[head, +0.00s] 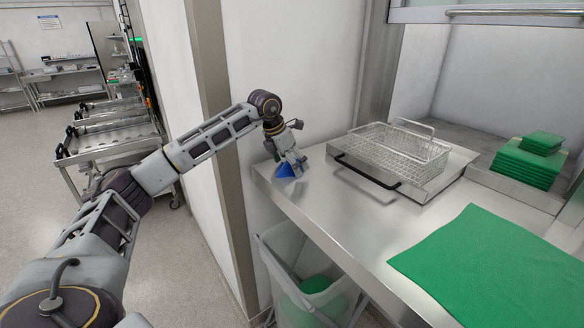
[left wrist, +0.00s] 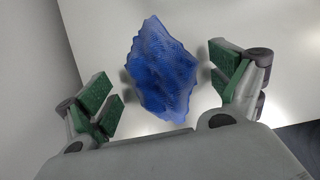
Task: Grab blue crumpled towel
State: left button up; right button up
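The blue crumpled towel (head: 289,170) lies at the left end of the steel counter (head: 335,215), close to the wall. In the left wrist view the towel (left wrist: 162,72) is a blue, wrinkled, pointed shape. My left gripper (head: 287,163) is right over it in the head view, hiding part of it. In the left wrist view my left gripper (left wrist: 165,88) is open, with green-padded fingers on either side of the towel and visible gaps to it. I cannot tell how far the fingertips are above the counter. My right gripper is not in view.
A wire basket (head: 398,150) on a tray with a black handle stands right of the towel. A flat green cloth (head: 470,262) and a folded green stack (head: 528,163) lie further right. A bin (head: 305,290) stands below the counter; a wall rises behind the towel.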

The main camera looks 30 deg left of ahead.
pick_arm(q)
jog(key=c, duration=1.1)
jog(key=shift+r, duration=0.7)
notch_tip(320, 180, up, 7)
jog(key=shift+r, duration=0.85)
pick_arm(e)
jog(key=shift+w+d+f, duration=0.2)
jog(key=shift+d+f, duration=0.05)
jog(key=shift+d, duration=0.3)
